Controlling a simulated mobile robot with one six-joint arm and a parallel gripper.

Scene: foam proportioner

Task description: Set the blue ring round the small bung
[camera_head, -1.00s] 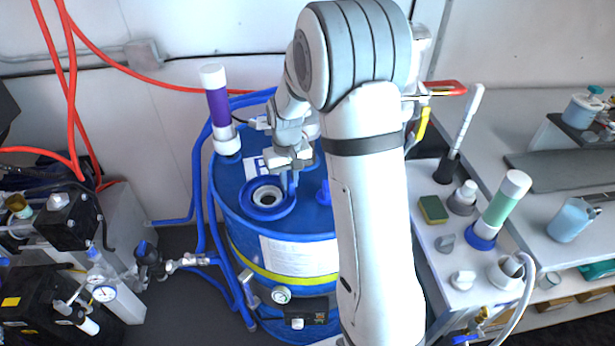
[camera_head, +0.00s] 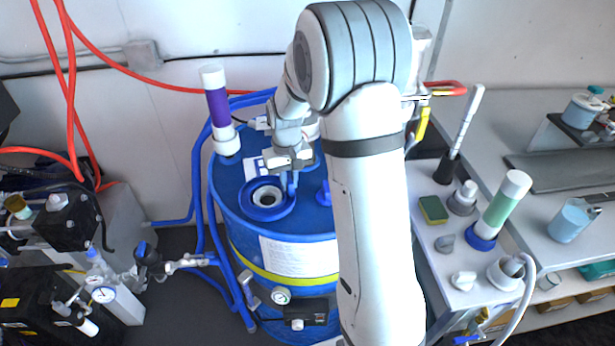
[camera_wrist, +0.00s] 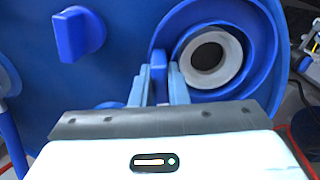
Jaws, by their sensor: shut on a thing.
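The blue ring (camera_head: 283,208) lies on top of the blue drum, around a pale grey collar with a dark hole. It also shows in the wrist view (camera_wrist: 268,52). My gripper (camera_head: 291,188) points down at the ring's right edge in the head view. In the wrist view my gripper (camera_wrist: 159,88) is shut on a narrow upright blue piece at the ring's near-left edge, seemingly part of the ring. The small bung, a blue knob (camera_wrist: 78,32), stands on the drum top, apart from the ring. In the head view the small bung (camera_head: 323,195) is partly hidden by my arm.
The blue drum (camera_head: 240,215) has blue hoses beside it. A purple tube with white ends (camera_head: 218,108) stands at its back left. To the right, a bench (camera_head: 440,285) carries a sponge (camera_head: 433,210), a green tube (camera_head: 502,208) and several fittings.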

